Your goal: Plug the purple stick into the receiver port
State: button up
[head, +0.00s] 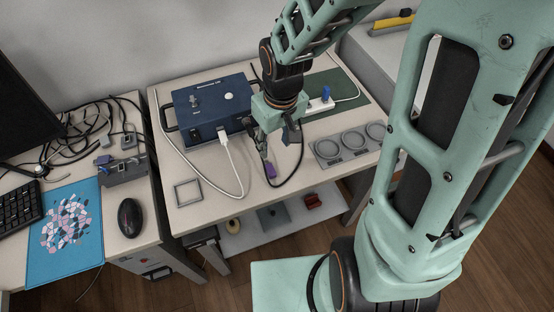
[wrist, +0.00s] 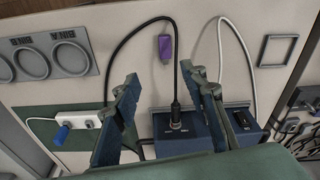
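The purple stick (head: 270,170) lies on the table in front of the blue box, just beyond my gripper. It also shows in the wrist view (wrist: 165,47), beside the loop of a black cable. My gripper (head: 278,146) points down over the table, and in the wrist view its two fingers (wrist: 168,95) stand wide apart with nothing held between them. The blue box (head: 210,108) has a white plug (head: 223,133) in its front; the wrist view also shows a black plug (wrist: 176,117) in it. I cannot tell which opening is the receiver port.
A white power strip (head: 317,106) with a blue plug stands on a green mat (head: 345,88). A grey tray with round rings (head: 328,149) is at the right. A square frame (head: 188,192) lies at the left. Loose white and black cables cross the table around the stick.

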aim_at(270, 168)
jog(key=f, duration=0.2)
jog(key=f+b, duration=0.1)
jog(key=f, duration=0.1)
jog(key=shift+s+a+f, duration=0.1)
jog(key=shift+a+f, duration=0.1)
jog(key=shift+f, duration=0.05)
jog(key=shift+w+a+f+b, duration=0.15)
jog(key=shift+f+b, duration=0.15)
jog(key=shift+f, duration=0.75)
jog(key=shift+w+a+f+b, duration=0.1)
jog(key=shift+a+f+b, duration=0.15)
jog(key=shift+f, duration=0.8)
jog(key=shift+w+a+f+b, duration=0.1)
jog(key=shift+f+b, duration=0.25)
jog(key=shift+f, duration=0.7)
jog(key=shift+c, duration=0.4)
jog(key=c, duration=0.9)
